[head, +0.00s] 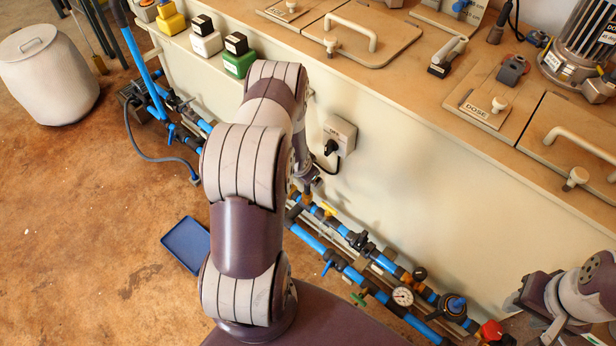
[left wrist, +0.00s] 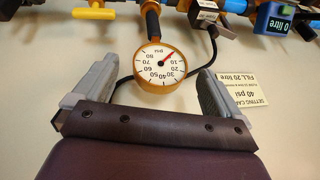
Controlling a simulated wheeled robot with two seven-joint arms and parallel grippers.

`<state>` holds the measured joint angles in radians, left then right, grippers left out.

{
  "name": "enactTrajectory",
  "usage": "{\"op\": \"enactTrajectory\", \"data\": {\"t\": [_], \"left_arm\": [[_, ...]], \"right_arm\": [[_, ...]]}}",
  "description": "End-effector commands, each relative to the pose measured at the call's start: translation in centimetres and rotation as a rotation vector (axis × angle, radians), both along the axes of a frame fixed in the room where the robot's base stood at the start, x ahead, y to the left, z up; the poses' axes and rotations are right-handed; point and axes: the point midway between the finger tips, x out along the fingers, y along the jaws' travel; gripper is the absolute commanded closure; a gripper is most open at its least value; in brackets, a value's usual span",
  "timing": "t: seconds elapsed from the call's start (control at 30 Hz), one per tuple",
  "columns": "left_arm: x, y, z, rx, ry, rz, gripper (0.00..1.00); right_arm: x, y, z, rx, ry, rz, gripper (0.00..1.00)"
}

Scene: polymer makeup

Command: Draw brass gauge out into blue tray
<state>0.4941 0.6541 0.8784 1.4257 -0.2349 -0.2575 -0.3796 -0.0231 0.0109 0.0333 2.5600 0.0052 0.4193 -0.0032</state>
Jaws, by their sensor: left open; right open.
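The brass gauge (left wrist: 161,66) has a round white psi dial and shows in the left wrist view, on a dark stem joined to the pipework. My left gripper (left wrist: 158,72) is open, with one finger on each side of the gauge in that view; I cannot tell whether they touch it. In the head view my left arm hides most of that gripper and I cannot make out this gauge. The blue tray (head: 186,247) lies empty on the floor, left of my left arm. My right gripper (head: 532,302) is open and empty at the lower right.
Blue pipes and valves run low along the cream cabinet (head: 420,170). Another white-dialled gauge (head: 403,296) sits on them. A yellow handle (left wrist: 93,13), a blue litre meter (left wrist: 273,19) and a setting card (left wrist: 246,89) are near the brass gauge. Floor around the tray is clear.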

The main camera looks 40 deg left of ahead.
Motion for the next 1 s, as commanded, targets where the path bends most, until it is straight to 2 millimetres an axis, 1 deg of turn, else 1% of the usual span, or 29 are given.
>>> {"op": "enactTrajectory", "data": {"t": [0.03,0.1,0.2,0.33,0.6,0.63,0.67,0.7,0.77,0.8,1.0], "left_arm": [[0.4,0.1,-1.5,-0.001,0.001,0.0,0.01],[1.0,0.4,-2.7,-0.001,0.001,0.001,0.01],[1.6,0.6,-4.0,-0.001,0.001,0.0,0.01],[2.1,0.8,-4.8,0.0,0.0,0.0,0.01],[2.2,0.8,-4.9,0.0,0.001,0.001,0.01],[2.2,0.8,-4.9,0.0,0.001,0.001,0.08],[2.2,0.8,-4.9,0.0,0.001,0.001,0.18],[2.2,0.8,-4.9,0.0,0.001,0.001,0.31],[2.1,0.8,-4.9,0.0,0.001,0.001,0.5],[2.2,0.8,-4.9,0.0,0.001,0.001,0.62],[2.2,0.8,-4.7,0.0,0.0,0.001,0.62]], "right_arm": [[0.0,0.0,-0.8,0.0,0.0,0.0,0.57],[0.0,0.0,-1.2,0.0,0.0,0.0,0.57],[0.0,0.0,-1.6,0.0,0.0,0.0,0.57],[0.0,0.0,-1.8,0.0,0.0,0.0,0.57],[0.0,0.0,-1.8,0.0,0.0,0.0,0.57],[0.0,0.0,-1.8,0.0,0.0,0.0,0.57],[0.0,0.0,-1.8,0.0,0.0,0.0,0.57],[0.0,0.0,-1.8,0.0,0.0,0.0,0.57],[0.0,0.0,-1.8,0.0,0.0,0.0,0.57],[0.0,0.0,-1.8,0.0,0.0,0.0,0.57],[0.0,0.0,-1.7,0.0,0.0,0.0,0.57]]}}
